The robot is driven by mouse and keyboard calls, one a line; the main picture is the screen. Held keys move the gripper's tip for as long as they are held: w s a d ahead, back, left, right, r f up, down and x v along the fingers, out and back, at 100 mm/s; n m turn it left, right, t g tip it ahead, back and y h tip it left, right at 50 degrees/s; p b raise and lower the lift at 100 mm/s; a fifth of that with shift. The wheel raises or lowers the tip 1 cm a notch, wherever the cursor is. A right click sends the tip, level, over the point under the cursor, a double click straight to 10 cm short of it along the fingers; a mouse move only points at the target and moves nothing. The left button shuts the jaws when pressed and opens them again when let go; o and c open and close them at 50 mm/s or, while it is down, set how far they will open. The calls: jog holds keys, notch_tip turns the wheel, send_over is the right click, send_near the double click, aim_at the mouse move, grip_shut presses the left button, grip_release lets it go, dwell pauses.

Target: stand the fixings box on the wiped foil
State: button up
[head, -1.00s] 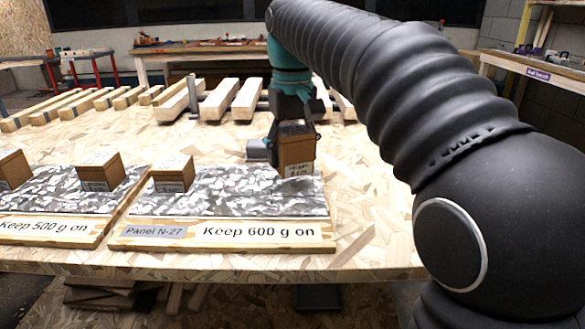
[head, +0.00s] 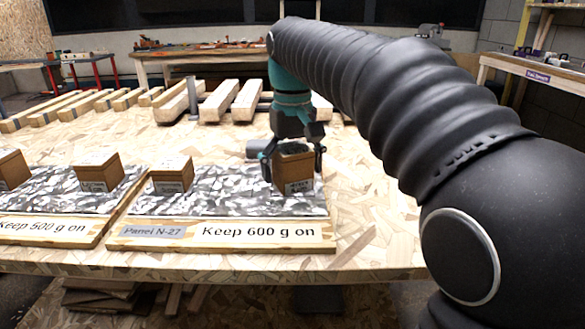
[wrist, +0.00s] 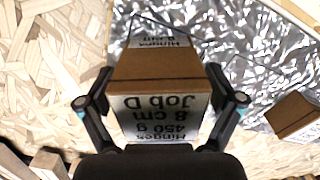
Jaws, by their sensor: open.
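The fixings box (head: 295,172) is a brown carton with a white label, upright at the right end of the foil (head: 235,195) on Panel N-27. In the wrist view the box (wrist: 158,72) has a label reading Hinges, 450 g, 8 cm, Job D. My gripper (head: 292,165) is above it with one finger down each side. In the wrist view the jaws are spread, with gaps beside the box. The underside of the box is hidden, but it appears to rest on the foil.
Another brown box (head: 172,176) stands on the same foil to the left. The left panel holds two more boxes (head: 97,172) (head: 12,170). Panel N-27's front strip (head: 225,235) reads "Keep 600 g on". A grey object lies behind the foil. Timber pieces (head: 225,100) lie further back. Bare board is free at right.

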notch_tip(320, 180, up, 12)
jog(key=shift+r+p, duration=0.15)
jog(key=shift+p, duration=1.05)
